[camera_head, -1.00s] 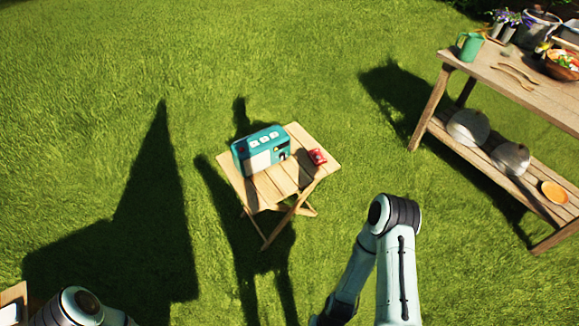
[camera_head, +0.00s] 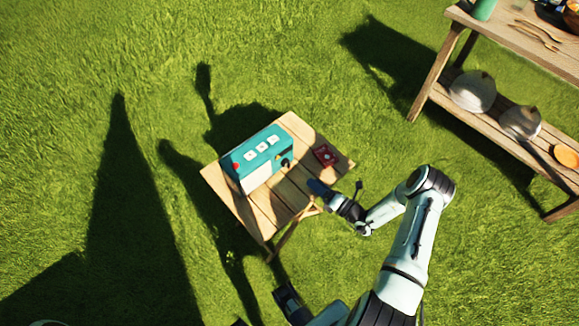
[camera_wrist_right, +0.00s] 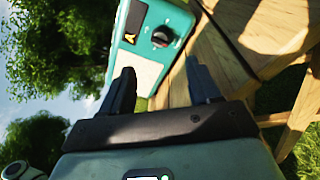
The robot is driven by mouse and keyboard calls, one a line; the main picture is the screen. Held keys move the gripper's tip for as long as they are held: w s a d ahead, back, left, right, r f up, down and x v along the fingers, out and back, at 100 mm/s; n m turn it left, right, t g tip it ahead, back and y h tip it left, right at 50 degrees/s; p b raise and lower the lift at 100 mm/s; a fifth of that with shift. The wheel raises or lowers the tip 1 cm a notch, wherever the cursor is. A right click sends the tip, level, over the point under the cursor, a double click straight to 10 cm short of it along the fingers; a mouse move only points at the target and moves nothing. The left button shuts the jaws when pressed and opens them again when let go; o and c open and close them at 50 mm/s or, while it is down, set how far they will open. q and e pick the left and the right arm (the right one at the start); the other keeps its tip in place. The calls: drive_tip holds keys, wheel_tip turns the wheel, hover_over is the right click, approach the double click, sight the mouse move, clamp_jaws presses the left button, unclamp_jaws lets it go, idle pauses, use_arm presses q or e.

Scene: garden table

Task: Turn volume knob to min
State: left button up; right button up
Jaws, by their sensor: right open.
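The teal and white radio (camera_head: 262,155) stands on a small folding wooden table (camera_head: 232,203). Its round dark volume knob (camera_wrist_right: 162,36) shows on its front panel in the right wrist view, beside a yellow mark on a dark display. In the head view the knob is a small dark spot (camera_head: 286,162). My right gripper (camera_head: 318,188) is at the right front edge of the table, a short way from the radio. In the wrist view its two fingers (camera_wrist_right: 160,84) are apart, with nothing held and the knob beyond them.
A small red item (camera_head: 326,156) lies on the table to the right of the radio. A larger wooden bench (camera_head: 490,125) with a lower shelf of pots stands at the right. Grass around the table is open.

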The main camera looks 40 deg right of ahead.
sight(287, 164)
drive_tip(key=w, duration=0.3)
drive_tip(key=w+a, duration=0.1)
drive_tip(key=w, duration=0.3)
drive_tip(key=w+a, duration=0.1)
drive_tip(key=w, duration=0.3)
drive_tip(key=shift+w+a+b, duration=0.15)
drive_tip(key=shift+a+b, duration=0.1)
drive_tip(key=shift+b, duration=0.15)
drive_tip(key=shift+c, duration=0.3)
drive_tip(key=c, duration=1)
